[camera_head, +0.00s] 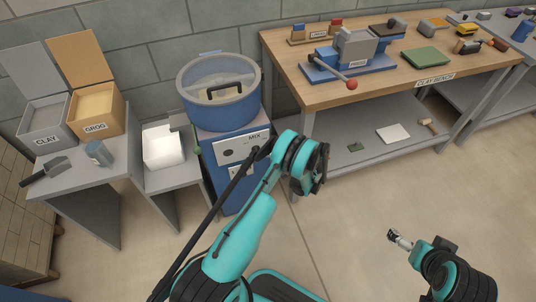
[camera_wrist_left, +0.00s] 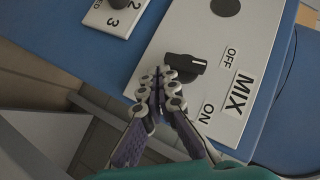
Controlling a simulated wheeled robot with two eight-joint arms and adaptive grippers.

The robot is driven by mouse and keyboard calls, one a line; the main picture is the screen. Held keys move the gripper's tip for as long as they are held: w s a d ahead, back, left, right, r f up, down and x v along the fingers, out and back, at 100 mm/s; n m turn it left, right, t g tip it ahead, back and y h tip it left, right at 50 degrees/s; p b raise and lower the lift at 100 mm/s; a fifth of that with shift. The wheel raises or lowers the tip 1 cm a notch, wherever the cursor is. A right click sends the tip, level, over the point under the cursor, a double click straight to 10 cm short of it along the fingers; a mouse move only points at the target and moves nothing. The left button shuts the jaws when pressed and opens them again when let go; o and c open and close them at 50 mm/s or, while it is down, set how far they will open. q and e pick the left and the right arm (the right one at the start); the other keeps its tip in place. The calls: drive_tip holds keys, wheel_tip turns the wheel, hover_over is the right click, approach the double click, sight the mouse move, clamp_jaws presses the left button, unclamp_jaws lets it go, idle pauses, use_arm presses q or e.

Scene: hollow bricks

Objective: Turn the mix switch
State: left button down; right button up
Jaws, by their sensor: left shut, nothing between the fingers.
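The mix switch (camera_wrist_left: 186,65) is a black knob on a white panel marked MIX, OFF and ON in the left wrist view. Its white mark points toward the OFF label (camera_wrist_left: 231,58); the ON label (camera_wrist_left: 207,113) is below. My left gripper (camera_wrist_left: 166,82) is shut and empty, its tips right beside the knob's lower left; I cannot tell whether they touch it. In the head view the panel (camera_head: 232,151) is on the blue mixer's (camera_head: 220,108) front, and my teal left arm hides part of it. My right gripper (camera_head: 394,237) is away over the floor at lower right.
A second dial (camera_wrist_left: 114,10) with numbers is on a plate next to the MIX panel. A low table with clay and grog boxes (camera_head: 90,125) stands left of the mixer. The wooden clay bench (camera_head: 300,88) stands to the right. Open floor lies in front.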

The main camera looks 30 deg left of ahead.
use_arm(q)
drive_tip(key=shift+s+a+f, duration=0.25)
drive_tip(key=shift+f, duration=0.3)
drive_tip(key=shift+r, duration=0.15)
idle(1.2)
drive_tip(key=shift+r, duration=0.65)
